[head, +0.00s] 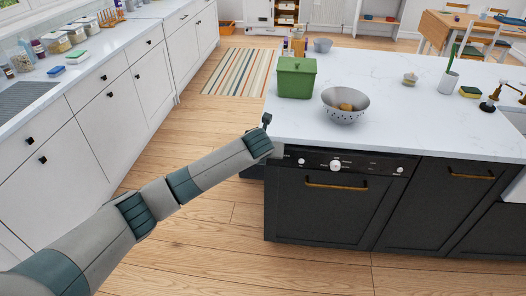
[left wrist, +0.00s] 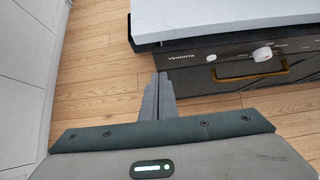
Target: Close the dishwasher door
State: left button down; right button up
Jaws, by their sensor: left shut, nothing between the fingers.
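The dishwasher door (head: 325,210) is a dark panel with a brass handle (head: 336,186) in the front of the kitchen island. It stands upright and looks flush with the cabinet beside it. Above it is a black control strip (head: 380,167) with white knobs. In the left wrist view, the door's brass handle (left wrist: 250,77) and the knobs show at the upper right. My left gripper (head: 266,119) is at the island's left front corner, beside the worktop edge. In the left wrist view its fingers (left wrist: 158,90) are together and empty, apart from the door. My right gripper is not in view.
The white island worktop (head: 420,125) holds a green bin (head: 296,78) and a colander (head: 345,105) near its left end. White cabinets (head: 110,95) line the left side. Wooden floor (head: 225,225) is clear between, with a striped rug (head: 237,72) farther back.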

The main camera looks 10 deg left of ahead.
pick_arm(q)
jog(key=b+v, duration=0.1)
jog(key=v, duration=0.7)
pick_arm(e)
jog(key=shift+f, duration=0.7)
pick_arm(q)
jog(key=shift+w, duration=0.1)
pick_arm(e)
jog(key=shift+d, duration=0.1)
